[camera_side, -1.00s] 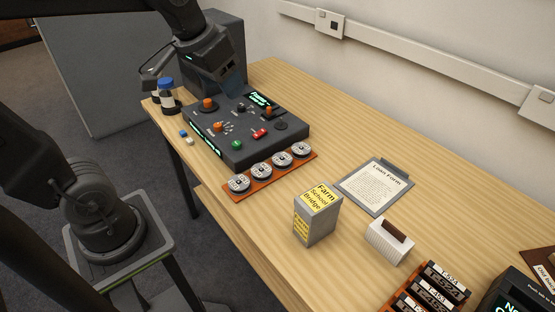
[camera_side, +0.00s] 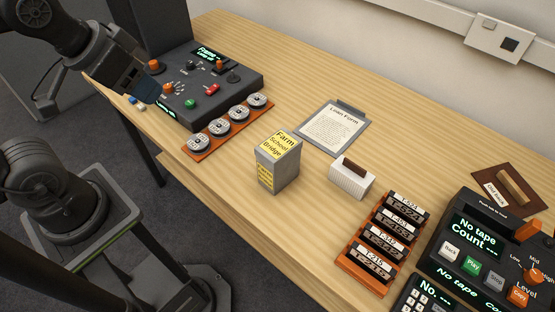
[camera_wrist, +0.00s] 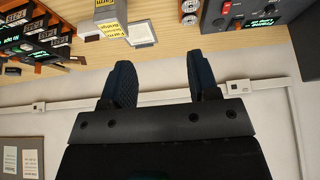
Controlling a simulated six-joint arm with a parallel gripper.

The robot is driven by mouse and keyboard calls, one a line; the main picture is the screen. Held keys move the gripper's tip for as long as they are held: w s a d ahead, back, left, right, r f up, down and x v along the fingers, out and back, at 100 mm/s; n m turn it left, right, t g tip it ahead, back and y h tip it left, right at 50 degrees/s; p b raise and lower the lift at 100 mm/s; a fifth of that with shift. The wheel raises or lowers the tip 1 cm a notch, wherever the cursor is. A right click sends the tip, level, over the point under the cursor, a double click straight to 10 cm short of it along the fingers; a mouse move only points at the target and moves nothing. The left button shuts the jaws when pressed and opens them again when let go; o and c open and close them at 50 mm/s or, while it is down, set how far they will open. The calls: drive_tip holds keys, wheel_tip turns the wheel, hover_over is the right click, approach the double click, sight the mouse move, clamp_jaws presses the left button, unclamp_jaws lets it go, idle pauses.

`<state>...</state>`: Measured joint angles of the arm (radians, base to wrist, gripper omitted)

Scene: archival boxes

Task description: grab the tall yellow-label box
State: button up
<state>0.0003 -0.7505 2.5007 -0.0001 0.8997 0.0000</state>
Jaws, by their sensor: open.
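The tall grey box with yellow labels (camera_side: 278,166) reading "Farm School Bridge" stands upright near the front edge of the table. In the wrist view the same box (camera_wrist: 110,12) shows at the top, cut off by the frame edge. My gripper (camera_side: 142,88) is at the upper left in the side view, by the dark control console and apart from the box. In the wrist view its two dark blue fingers (camera_wrist: 164,82) are spread with nothing between them.
An orange rack of reels (camera_side: 229,124) and the console (camera_side: 205,85) lie left of the box. A Loan Form clipboard (camera_side: 333,128) lies behind it. Bare wood surrounds the box.

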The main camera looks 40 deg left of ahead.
drive_tip(key=shift+o, duration=0.4)
drive_tip(key=o, duration=0.6)
drive_tip(key=shift+o, duration=0.2)
drive_tip(key=g, duration=0.6)
hover_over(279, 144)
wheel_tip(279, 144, down, 9)
drive_tip(key=shift+m, duration=0.4)
drive_tip(key=f, duration=0.7)
drive_tip(key=shift+s+d+f, duration=0.2)
drive_tip(key=shift+s+d, duration=0.05)
drive_tip(key=shift+d, duration=0.05)
drive_tip(key=shift+w+a+f, duration=0.15)
drive_tip(key=shift+f, duration=1.2)
drive_tip(key=shift+w+a+f, duration=0.1)
drive_tip(key=shift+a+f, duration=0.05)
drive_tip(key=shift+f, duration=1.2)
